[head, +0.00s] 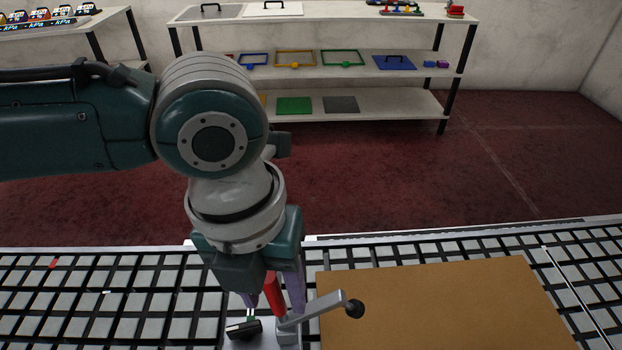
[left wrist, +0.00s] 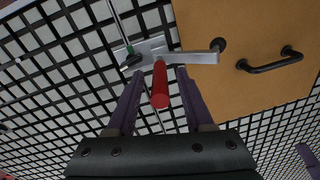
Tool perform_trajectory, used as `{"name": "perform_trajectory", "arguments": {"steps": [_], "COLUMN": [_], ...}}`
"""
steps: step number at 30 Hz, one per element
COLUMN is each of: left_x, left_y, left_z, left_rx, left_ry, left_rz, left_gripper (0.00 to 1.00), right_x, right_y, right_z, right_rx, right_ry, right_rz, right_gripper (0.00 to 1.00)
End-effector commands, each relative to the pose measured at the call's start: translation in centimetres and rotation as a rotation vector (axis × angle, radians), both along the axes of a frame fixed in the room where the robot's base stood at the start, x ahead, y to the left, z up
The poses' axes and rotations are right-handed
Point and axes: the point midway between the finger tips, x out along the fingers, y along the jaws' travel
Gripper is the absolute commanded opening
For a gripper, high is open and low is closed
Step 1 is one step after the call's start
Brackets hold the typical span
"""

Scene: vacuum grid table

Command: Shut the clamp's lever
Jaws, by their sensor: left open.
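The clamp has a red lever (head: 272,295) and a grey metal arm (head: 318,305). Its arm ends in a black tip (head: 354,308) over the edge of a brown board (head: 440,305). In the left wrist view the red lever (left wrist: 160,86) points toward the camera, and the clamp arm (left wrist: 195,58) reaches right. My left gripper (head: 271,300) is open, with its purple fingers on either side of the red lever. The left wrist view shows these fingers (left wrist: 158,75) too; contact with the lever cannot be told. A purple piece at that view's right edge may be my right gripper (left wrist: 308,157).
A black handle (left wrist: 270,60) is fixed on the board. A small black-and-green part (head: 243,328) sits on the clamp's base plate. The grid table (head: 120,300) is mostly bare to the left. Shelves (head: 350,104) with frames and plates stand behind, across a red floor.

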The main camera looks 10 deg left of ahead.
Motion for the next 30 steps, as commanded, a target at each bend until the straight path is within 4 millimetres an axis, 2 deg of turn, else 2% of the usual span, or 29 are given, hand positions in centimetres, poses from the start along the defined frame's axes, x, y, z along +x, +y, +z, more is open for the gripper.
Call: {"name": "perform_trajectory", "arguments": {"steps": [4, 13, 27, 30], "left_x": [0.0, 0.0, 0.0, 0.0], "left_y": [-0.2, -0.2, -0.1, -0.1], "left_z": [-1.4, -1.7, -1.7, -1.7], "left_rx": [0.000, -0.001, 0.000, 0.000], "left_ry": [0.000, -0.001, -0.001, -0.001], "left_rz": [0.001, 0.000, 0.001, 0.001], "left_gripper": [0.52, 0.52, 0.00, 0.00], "right_x": [0.0, 0.0, 0.0, 0.0], "right_y": [0.0, 0.0, 0.0, 0.0], "right_z": [-0.2, -0.2, -0.2, -0.2], "right_rx": [0.000, 0.000, 0.000, 0.000], "right_ry": [0.000, 0.000, -0.001, -0.001], "right_rz": [0.000, 0.000, 0.000, 0.001], "right_gripper": [0.61, 0.61, 0.61, 0.61]}}
